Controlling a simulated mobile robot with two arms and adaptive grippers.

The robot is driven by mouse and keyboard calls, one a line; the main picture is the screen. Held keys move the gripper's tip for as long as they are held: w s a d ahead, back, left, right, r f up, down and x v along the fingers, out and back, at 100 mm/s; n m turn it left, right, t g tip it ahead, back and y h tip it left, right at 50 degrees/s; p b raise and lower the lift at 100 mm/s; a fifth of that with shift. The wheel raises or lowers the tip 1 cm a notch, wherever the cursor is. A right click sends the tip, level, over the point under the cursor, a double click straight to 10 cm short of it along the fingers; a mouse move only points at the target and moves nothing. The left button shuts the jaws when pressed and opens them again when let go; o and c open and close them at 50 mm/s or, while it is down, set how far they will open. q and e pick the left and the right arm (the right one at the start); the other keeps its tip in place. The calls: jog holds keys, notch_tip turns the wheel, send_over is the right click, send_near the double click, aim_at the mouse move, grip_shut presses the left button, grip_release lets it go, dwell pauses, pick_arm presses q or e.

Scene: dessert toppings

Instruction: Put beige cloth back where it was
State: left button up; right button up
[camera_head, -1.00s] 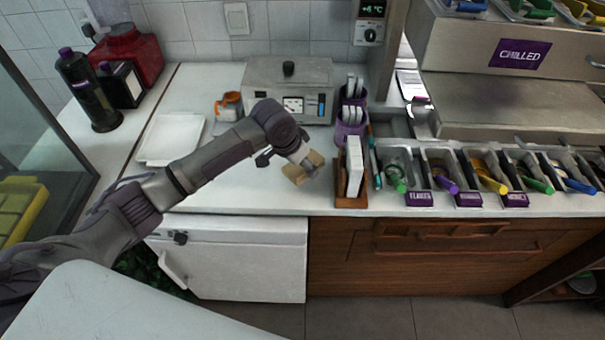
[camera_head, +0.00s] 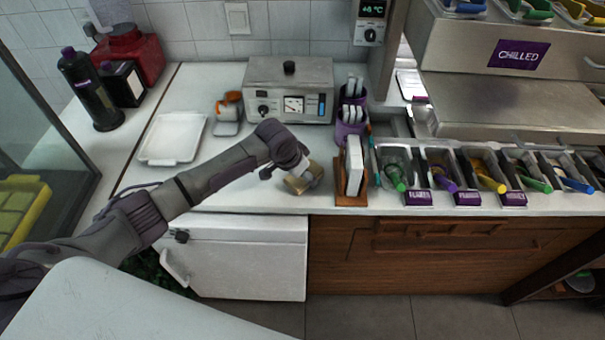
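The beige cloth (camera_head: 302,184) is at the end of my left arm, low over the white counter just left of the wooden holder. It looks bunched, and I cannot tell whether it touches the counter. My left gripper (camera_head: 296,171) reaches down onto the cloth and appears shut on it; the fingertips are mostly hidden by the wrist and the cloth. My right gripper is not in view.
The wooden holder (camera_head: 350,199) with white cards stands close right of the cloth. Topping bins (camera_head: 394,160) line the counter further right. A steel appliance (camera_head: 290,75) stands behind. A white tray (camera_head: 173,138) lies left, beside an orange-handled item (camera_head: 228,104).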

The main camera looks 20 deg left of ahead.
pick_arm(q)
jog(key=shift+o, duration=1.3)
jog(key=shift+s+f, duration=0.15)
jog(key=shift+f, duration=0.15)
jog(key=shift+o, duration=0.6)
jog(key=shift+f, duration=0.1)
jog(key=shift+r, duration=0.55)
jog(key=v, duration=1.2)
jog(key=shift+b, duration=0.35)
